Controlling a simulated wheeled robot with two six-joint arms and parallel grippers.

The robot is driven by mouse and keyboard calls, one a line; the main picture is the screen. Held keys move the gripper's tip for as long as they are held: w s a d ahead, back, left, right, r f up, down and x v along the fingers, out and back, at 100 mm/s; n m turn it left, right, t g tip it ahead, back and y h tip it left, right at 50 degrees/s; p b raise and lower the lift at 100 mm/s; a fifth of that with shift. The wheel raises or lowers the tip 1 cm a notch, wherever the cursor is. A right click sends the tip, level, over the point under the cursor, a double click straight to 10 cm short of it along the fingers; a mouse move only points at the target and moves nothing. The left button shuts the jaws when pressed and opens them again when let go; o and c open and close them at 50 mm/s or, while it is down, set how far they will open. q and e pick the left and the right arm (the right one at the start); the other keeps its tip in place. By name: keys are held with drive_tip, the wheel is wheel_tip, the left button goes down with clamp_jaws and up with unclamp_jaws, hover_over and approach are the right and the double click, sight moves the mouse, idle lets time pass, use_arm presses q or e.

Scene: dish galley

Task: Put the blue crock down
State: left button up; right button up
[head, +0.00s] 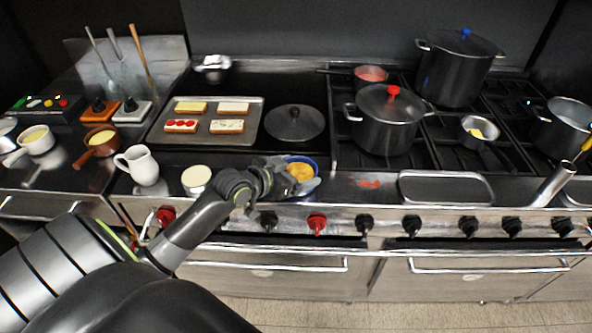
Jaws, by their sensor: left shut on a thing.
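The blue crock (302,161) has a dark blue rim and yellow-orange contents. It is at the front of the stove, just right of centre, partly hidden by my left gripper. My left gripper (300,180) reaches in from the left and is shut on the crock. I cannot tell whether the crock's base touches the steel front ledge. My right gripper is not in the head view.
A white tub (196,178) and white jug (142,166) stand left of the crock. A tray of slices (253,138) and a dark lid (294,124) lie behind. A large pot (385,132) stands right. An empty grey tray (446,189) lies on the right front ledge.

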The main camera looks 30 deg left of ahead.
use_arm(q)
drive_tip(key=shift+f, duration=0.1)
drive_tip(key=o, duration=1.2)
drive_tip(key=p+v, duration=0.1)
drive_tip(key=v, duration=1.1)
drive_tip(key=shift+s, duration=0.1)
